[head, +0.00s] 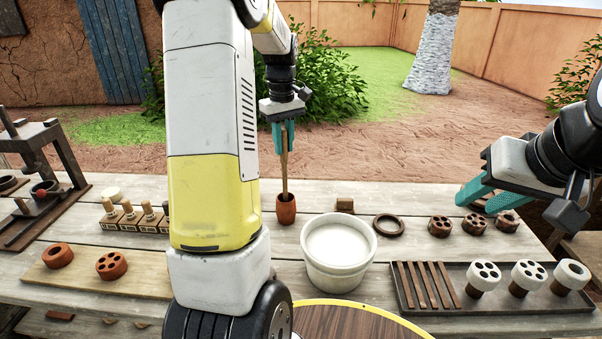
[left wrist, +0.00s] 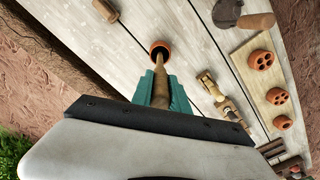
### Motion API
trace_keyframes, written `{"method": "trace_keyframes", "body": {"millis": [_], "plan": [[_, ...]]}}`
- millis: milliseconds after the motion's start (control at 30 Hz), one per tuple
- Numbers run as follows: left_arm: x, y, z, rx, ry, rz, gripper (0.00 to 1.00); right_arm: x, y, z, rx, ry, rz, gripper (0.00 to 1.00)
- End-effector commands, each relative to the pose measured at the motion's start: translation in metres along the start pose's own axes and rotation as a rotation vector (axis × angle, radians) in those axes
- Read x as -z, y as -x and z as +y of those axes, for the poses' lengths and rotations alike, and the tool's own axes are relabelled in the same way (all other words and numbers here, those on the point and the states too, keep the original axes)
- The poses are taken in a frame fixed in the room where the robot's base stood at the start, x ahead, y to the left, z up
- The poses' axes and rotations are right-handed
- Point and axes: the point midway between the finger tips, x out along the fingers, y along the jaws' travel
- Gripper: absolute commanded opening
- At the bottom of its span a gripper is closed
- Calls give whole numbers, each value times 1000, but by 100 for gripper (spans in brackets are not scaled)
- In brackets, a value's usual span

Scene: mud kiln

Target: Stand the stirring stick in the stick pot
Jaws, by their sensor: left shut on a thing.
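The stirring stick (head: 285,172) is a thin wooden stick, held upright in my left gripper (head: 283,137). Its lower end is at the mouth of the small terracotta stick pot (head: 286,209), which stands on the table. In the left wrist view the stick (left wrist: 160,80) runs from between the teal fingers (left wrist: 161,95) to the pot's dark opening, and the pot (left wrist: 160,47) shows its rim. How deep the tip sits is hard to tell. My right gripper (head: 493,196) is open and empty above the table's right rear edge.
A white bucket (head: 338,254) stands just in front and right of the pot. A small brown block (head: 345,205) and a dark ring (head: 388,225) lie to the right. A dark tray (head: 408,308) holds bars and pale perforated pieces. Wooden-handled stamps (head: 130,212) stand left.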

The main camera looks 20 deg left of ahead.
Motion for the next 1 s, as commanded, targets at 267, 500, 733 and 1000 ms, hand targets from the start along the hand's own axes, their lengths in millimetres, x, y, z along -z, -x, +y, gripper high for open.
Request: {"method": "trace_keyframes", "body": {"millis": [267, 500, 733, 1000], "plan": [[0, -32, 0, 1, 1, -1, 0, 0, 0, 0, 0, 0, 0, 36], [0, -62, 0, 1, 0, -1, 0, 0, 0, 0, 0, 0, 0, 36], [0, -65, 0, -1, 0, 1, 0, 0, 0, 0, 0, 0, 0, 36], [0, -68, 0, -1, 0, 1, 42, 0, 0, 0, 0, 0, 0, 36]]}}
